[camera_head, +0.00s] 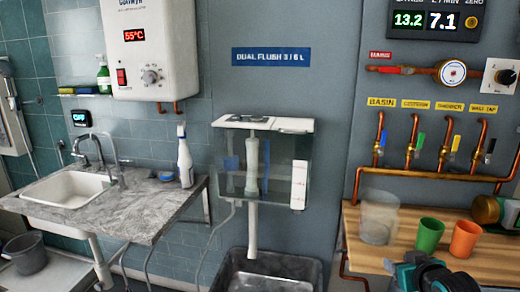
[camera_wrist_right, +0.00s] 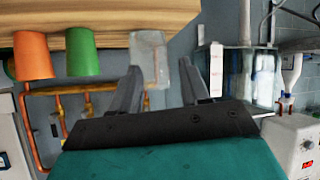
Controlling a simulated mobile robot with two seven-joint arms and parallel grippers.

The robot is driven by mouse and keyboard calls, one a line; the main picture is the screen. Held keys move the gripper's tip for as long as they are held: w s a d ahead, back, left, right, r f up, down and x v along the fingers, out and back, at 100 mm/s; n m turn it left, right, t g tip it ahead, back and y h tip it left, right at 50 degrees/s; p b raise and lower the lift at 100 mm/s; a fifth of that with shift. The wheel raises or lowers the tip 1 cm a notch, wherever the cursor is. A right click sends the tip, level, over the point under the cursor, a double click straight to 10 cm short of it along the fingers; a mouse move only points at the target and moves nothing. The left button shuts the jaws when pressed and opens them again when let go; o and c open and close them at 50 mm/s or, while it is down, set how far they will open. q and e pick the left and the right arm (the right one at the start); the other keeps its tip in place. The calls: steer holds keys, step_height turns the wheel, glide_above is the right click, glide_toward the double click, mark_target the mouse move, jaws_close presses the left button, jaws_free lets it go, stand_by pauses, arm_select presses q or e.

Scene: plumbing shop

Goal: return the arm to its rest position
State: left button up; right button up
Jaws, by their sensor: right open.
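My right gripper (camera_head: 412,272) shows at the bottom right of the head view, dark with teal parts, in front of the wooden counter. In the right wrist view, which looks upside down, its two fingers (camera_wrist_right: 159,68) stand apart with nothing held between them. A clear cup (camera_head: 379,217) stands on the counter beyond the gripper; it also shows in the wrist view (camera_wrist_right: 148,55), behind the gap between the fingers and apart from them as far as I can tell. My left gripper is not in view.
The wooden counter (camera_head: 400,256) also holds a green cup (camera_head: 429,235) and an orange cup (camera_head: 465,239). Copper pipes with coloured valves (camera_head: 411,150) run behind it. A clear cistern (camera_head: 262,170) hangs left of the counter. A sink (camera_head: 66,189) is at far left.

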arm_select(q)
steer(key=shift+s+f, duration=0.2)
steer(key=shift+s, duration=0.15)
arm_select(e)
steer(key=s+a+f+y, duration=0.1)
steer(key=s+a+f, duration=0.4)
steer(key=s, duration=0.3)
steer(key=s+a+f+n+y, duration=0.1)
steer(key=s+a+f, duration=0.3)
steer(key=s+a, duration=0.3)
steer(key=s+a+f+g, duration=0.1)
steer(key=s+a+f, duration=0.4)
steer(key=s, duration=0.5)
steer(key=shift+a+f+n+y, duration=0.3)
steer(key=shift+a+n+y, duration=0.1)
steer(key=shift+a, duration=0.1)
steer(key=shift+w, duration=0.1)
